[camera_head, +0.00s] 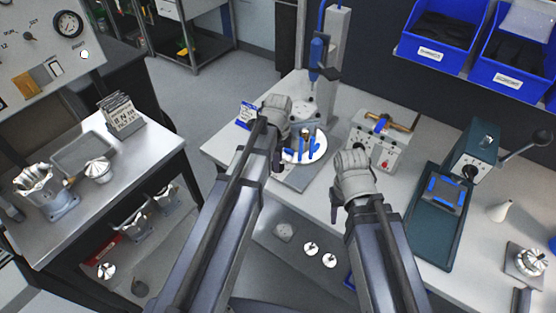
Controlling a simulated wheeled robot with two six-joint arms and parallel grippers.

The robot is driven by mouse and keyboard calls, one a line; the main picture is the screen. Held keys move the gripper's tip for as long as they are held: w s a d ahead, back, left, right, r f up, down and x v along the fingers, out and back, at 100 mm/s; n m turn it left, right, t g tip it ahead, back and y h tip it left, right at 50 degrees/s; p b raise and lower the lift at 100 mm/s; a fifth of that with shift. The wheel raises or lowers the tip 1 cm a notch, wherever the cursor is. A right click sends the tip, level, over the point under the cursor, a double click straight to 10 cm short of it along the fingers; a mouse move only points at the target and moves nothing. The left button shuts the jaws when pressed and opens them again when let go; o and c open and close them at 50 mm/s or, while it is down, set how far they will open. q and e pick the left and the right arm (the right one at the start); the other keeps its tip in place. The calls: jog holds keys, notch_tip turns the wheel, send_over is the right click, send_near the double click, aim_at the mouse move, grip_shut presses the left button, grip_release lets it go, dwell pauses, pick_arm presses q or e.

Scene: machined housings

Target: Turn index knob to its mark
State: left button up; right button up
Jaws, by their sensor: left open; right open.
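A round white plate (316,156) with blue upright parts (302,149) sits on a grey base (297,181) on the middle bench. I cannot tell for sure which part is the index knob, and its mark is too small to make out. A grey box (377,143) with small knobs and an orange-brown bar stands to the right of the plate. My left gripper (279,157) is open at the left edge of the plate and partly hidden by my arm; contact cannot be told. My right gripper (335,210) is open by the bench's front edge, apart from the plate.
A dark green machine (446,205) with a lever is on the right. Blue bins (443,38) hang at upper right. A side table (43,235) with a grey tray (83,153) is on the left.

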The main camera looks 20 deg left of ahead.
pick_arm(q)
jog(key=shift+r+p, duration=3.8)
jog(key=shift+r, duration=0.1)
jog(key=shift+f, duration=0.1)
jog(key=shift+s, duration=0.1)
jog(key=s+d+n+y, duration=0.1)
jog(key=s+d+n, duration=0.9)
jog(key=s+n, duration=0.3)
jog(key=shift+s+d+n, duration=0.3)
jog(key=shift+s, duration=0.6)
